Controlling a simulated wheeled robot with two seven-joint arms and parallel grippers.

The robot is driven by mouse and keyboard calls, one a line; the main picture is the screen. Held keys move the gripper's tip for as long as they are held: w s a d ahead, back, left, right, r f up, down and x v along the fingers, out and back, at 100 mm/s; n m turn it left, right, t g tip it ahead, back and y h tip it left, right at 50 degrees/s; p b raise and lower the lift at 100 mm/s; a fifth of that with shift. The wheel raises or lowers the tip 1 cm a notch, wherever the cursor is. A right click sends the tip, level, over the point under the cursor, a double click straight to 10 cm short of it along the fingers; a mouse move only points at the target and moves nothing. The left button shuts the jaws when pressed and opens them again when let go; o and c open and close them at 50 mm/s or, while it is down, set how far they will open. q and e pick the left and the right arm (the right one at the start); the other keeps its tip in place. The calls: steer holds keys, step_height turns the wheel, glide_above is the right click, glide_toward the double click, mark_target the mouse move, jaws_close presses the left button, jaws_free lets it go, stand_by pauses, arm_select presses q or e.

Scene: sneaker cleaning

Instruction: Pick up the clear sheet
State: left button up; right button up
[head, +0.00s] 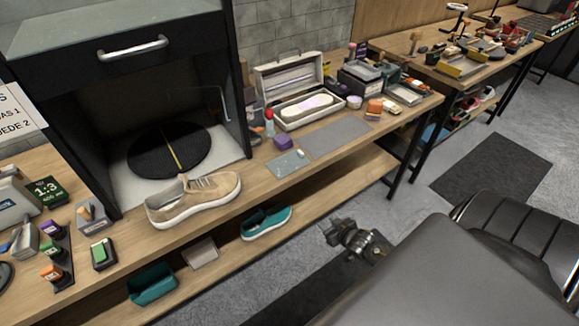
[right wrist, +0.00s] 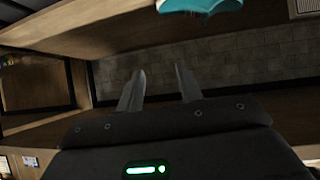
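A small, pale blue-grey, see-through-looking sheet (head: 284,168) lies flat on the workbench in the head view, to the right of the tan sneaker (head: 195,202). It seems to be the clear sheet, though its material is hard to tell at this size. My right gripper (head: 328,228) is in front of the bench, to the lower right of the sheet and well apart from it. In the right wrist view its two fingers (right wrist: 160,85) are spread with nothing between them. The sheet is not recognisable there. My left gripper is not in view.
An open case (head: 290,90) stands behind the mat. A black booth (head: 130,55) rises at left. A teal shoe (head: 266,222) sits on the lower shelf.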

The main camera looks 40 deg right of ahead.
steer(key=w+d+r+t, duration=0.1)
steer(key=w+r+t, duration=0.4)
steer(key=r, duration=0.9)
steer(key=y+b, duration=0.1)
glide_toward(303, 155)
steer(key=shift+n, duration=0.3)
steer(key=w, duration=0.2)
steer(key=w+f, duration=0.1)
steer(key=w, duration=0.3)
steer(key=shift+w+d+f, duration=0.1)
steer(key=shift+d+f, duration=0.25)
steer(key=shift+w+a+f+p, duration=0.1)
steer(key=shift+w+p, duration=0.4)
steer(key=shift+w, duration=0.8)
steer(key=shift+w+f+p, duration=0.15)
steer(key=shift+w+p, duration=0.3)
steer(key=shift+w, duration=0.85)
steer(key=shift+c, duration=0.3)
jaws_close()
